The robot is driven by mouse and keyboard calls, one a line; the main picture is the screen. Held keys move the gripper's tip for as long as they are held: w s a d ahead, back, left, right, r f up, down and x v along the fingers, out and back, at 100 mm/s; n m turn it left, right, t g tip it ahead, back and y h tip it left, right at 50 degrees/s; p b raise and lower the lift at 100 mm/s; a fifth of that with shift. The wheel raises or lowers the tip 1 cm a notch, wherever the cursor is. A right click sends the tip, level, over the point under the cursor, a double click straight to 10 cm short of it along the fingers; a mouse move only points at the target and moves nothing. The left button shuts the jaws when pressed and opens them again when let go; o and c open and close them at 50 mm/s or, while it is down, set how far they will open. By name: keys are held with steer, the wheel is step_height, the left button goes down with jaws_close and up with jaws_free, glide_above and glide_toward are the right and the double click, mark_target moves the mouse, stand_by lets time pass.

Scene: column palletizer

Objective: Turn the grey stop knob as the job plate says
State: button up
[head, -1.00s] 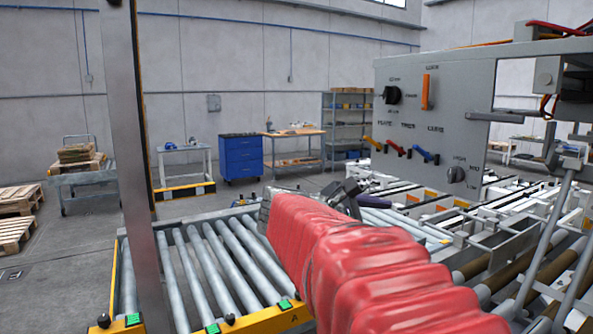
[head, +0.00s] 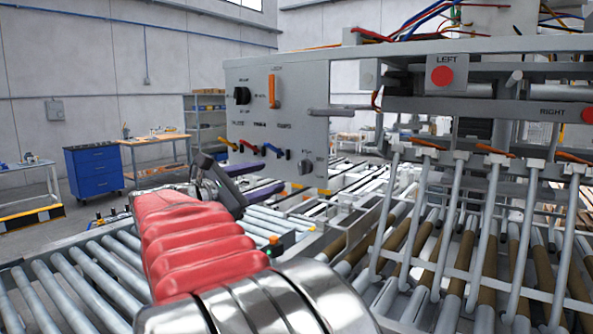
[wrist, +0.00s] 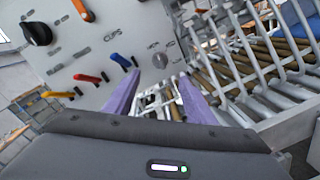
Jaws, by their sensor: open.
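The grey knob (head: 306,167) sits at the lower right of the grey control panel (head: 250,118); small lettering surrounds it. In the wrist view the knob (wrist: 160,60) shows just beyond and between my fingertips, with a gap; its setting is too small to read. My gripper (head: 275,174) is open and empty, its two purple fingers pointing toward the panel's lower part. In the wrist view my gripper (wrist: 160,84) shows its fingers spread apart, touching nothing visible. I cannot make out a job plate in either view.
The panel also bears a black knob (head: 241,95), an orange upright handle (head: 273,90), and yellow (wrist: 57,94), orange-red (wrist: 88,78) and blue (wrist: 121,61) levers left of the grey knob. Roller conveyors and a frame with red buttons (head: 442,76) lie right of the panel.

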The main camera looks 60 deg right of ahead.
mark_target(300, 170)
steer(key=x, duration=1.2)
steer(key=shift+d, duration=0.1)
steer(key=shift+c, duration=0.4)
steer(key=c, duration=1)
steer(key=shift+o, duration=0.2)
steer(key=shift+m, duration=0.4)
steer(key=m, duration=0.5)
steer(key=shift+s+y, duration=0.1)
steer(key=shift+y, duration=0.2)
steer(key=m, duration=0.5)
steer(key=shift+t, duration=0.4)
steer(key=shift+f+m, duration=0.1)
steer(key=shift+m, duration=0.2)
